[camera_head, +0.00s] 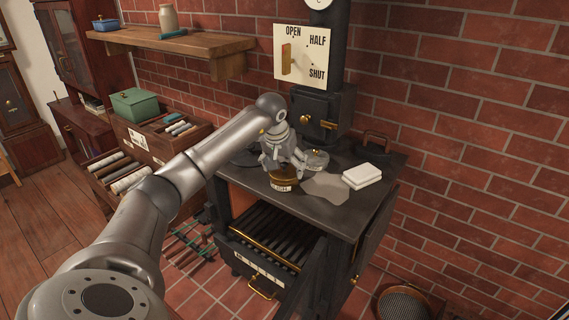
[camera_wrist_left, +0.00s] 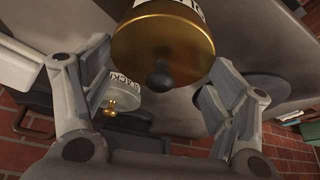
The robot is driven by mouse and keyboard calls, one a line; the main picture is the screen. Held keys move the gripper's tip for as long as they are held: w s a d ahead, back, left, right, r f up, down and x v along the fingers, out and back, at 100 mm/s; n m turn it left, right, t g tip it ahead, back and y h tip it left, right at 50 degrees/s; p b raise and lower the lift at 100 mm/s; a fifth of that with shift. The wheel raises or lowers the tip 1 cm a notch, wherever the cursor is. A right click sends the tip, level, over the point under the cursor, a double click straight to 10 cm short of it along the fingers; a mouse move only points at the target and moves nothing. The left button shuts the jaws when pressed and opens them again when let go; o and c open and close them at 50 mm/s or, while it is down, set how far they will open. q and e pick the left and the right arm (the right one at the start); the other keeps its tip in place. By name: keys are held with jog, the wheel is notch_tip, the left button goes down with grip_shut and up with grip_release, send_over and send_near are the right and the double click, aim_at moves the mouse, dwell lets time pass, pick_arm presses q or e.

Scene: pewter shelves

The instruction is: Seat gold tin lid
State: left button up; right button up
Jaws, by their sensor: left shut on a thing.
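The gold tin lid (camera_wrist_left: 183,35) has a dark round knob (camera_wrist_left: 159,76) and a white label on its side. In the wrist view it sits between the fingertips of my left gripper (camera_wrist_left: 163,60), which is shut on it. In the head view the lid (camera_head: 284,185) is low over the black stove top (camera_head: 352,205), partly hidden by the gripper. I cannot tell whether it touches anything underneath. A grey lid (camera_head: 317,160) with a gold knob lies just right of the gripper; its label, starting "BLACK", shows in the wrist view (camera_wrist_left: 125,99). My right gripper is out of view.
A white block (camera_head: 362,176) and a pale grey flat patch (camera_head: 327,187) are on the stove top to the right. The stove pipe and a sign (camera_head: 302,53) stand behind. An open grate drawer (camera_head: 262,250) juts out below. A green box (camera_head: 135,105) is at left.

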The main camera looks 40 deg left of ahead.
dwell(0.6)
pick_arm(q)
jog(key=shift+p, duration=0.35)
dwell(0.5)
jog(key=shift+f, duration=0.3)
dwell(0.4)
jog(key=shift+f, duration=0.3)
dwell(0.6)
jog(key=o, duration=1)
jog(key=shift+r, duration=0.15)
